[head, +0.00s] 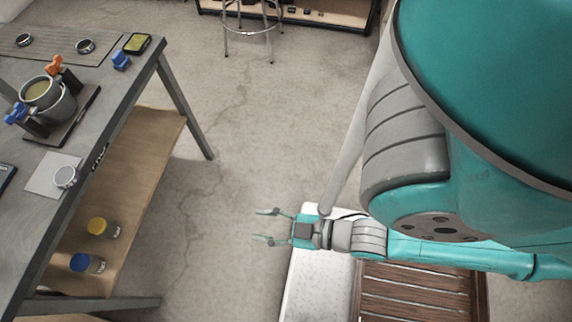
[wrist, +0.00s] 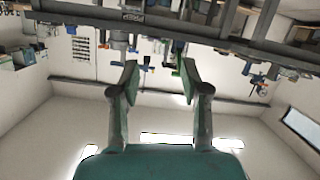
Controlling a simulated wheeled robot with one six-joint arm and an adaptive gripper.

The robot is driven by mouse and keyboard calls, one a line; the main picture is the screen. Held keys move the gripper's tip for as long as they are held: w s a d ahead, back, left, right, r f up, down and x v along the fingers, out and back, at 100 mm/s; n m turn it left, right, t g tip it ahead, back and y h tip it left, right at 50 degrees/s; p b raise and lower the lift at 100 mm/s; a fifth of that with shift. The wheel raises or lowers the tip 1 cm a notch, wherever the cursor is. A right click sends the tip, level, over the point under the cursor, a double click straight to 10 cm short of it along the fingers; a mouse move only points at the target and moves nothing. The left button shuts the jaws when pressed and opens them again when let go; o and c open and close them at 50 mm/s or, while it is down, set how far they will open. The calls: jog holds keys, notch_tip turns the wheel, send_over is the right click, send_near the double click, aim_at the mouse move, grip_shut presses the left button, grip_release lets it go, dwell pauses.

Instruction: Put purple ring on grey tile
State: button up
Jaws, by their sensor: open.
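I cannot make out a clearly purple ring in either view. Two dark round ring-like pieces, one at the far left (head: 24,40) and one to its right (head: 85,46), lie on the grey mat at the back of the bench. A light grey square tile (head: 43,174) lies near the bench's front edge, with a small silver round piece (head: 66,177) on its right part. My gripper (head: 268,226) is open and empty, out over the floor to the right of the bench. Its open fingers also show in the wrist view (wrist: 160,78).
The bench (head: 110,106) also holds a grey pot (head: 58,106), blue clips and a yellow-topped black box (head: 137,43). Yellow-lidded (head: 98,227) and blue-lidded (head: 82,262) jars stand on its lower shelf. A stool (head: 250,30) stands behind. Floor between bench and gripper is clear.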

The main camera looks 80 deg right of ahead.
jog(key=s+r, duration=0.1)
jog(key=s+r+m, duration=0.1)
jog(key=s, duration=0.1)
jog(key=s+m, duration=0.1)
jog(key=s, duration=0.1)
jog(key=shift+r, duration=0.4)
jog(key=o, duration=0.8)
